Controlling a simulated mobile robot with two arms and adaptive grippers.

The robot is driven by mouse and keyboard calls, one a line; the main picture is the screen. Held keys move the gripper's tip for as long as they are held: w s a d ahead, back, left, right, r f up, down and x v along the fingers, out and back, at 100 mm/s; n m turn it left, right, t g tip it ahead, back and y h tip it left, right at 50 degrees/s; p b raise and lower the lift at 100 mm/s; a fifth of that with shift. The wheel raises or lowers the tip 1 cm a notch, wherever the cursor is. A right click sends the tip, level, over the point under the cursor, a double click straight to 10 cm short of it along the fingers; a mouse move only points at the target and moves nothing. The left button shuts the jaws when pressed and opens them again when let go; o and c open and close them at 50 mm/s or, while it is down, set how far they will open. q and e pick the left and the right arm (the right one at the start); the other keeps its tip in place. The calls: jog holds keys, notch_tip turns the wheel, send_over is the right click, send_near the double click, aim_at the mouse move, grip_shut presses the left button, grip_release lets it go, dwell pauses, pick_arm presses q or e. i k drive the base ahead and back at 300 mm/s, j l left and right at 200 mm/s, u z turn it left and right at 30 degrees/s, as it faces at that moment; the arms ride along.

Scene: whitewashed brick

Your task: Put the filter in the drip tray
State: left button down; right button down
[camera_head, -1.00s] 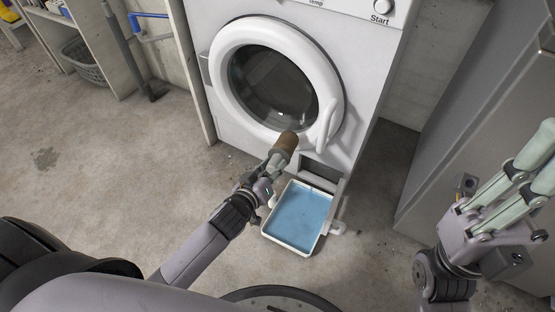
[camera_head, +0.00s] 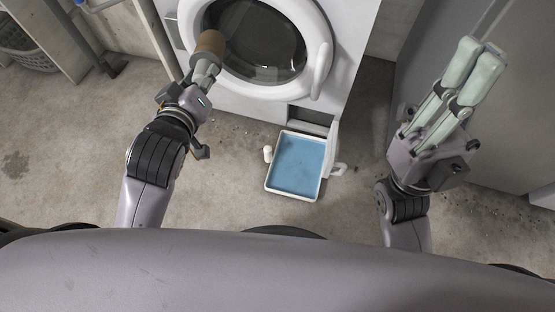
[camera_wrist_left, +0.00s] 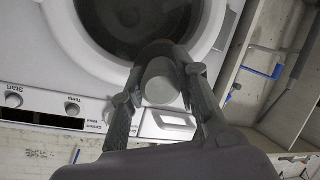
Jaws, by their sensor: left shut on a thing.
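The filter (camera_head: 210,42) is a short brown cylinder at the tip of my left gripper (camera_head: 203,64), which is shut on it. It is held up in front of the washing machine door, left of the drip tray. In the left wrist view a pale round end of the held piece (camera_wrist_left: 160,82) shows between the fingers. The drip tray (camera_head: 290,197) is a shallow white tray with blue liquid in it, on the floor below the machine's opening. My right gripper (camera_head: 474,66) is raised at the right, apart from everything; its finger gap is unclear.
The washing machine (camera_head: 345,50) stands behind the tray, with a small open hatch (camera_head: 308,121) low on its front. A small white piece (camera_head: 267,154) is left of the tray. A grey cabinet (camera_head: 520,110) stands at right. The floor around the tray is mostly clear.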

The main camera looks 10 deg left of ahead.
aim_at(294, 178)
jog(key=j+z, duration=0.35)
jog(key=j, duration=0.4)
jog(key=k+j+z, duration=0.15)
jog(key=j+z, duration=0.2)
jog(key=j, duration=0.35)
jog(key=z, duration=0.8)
jog(key=i, duration=0.5)
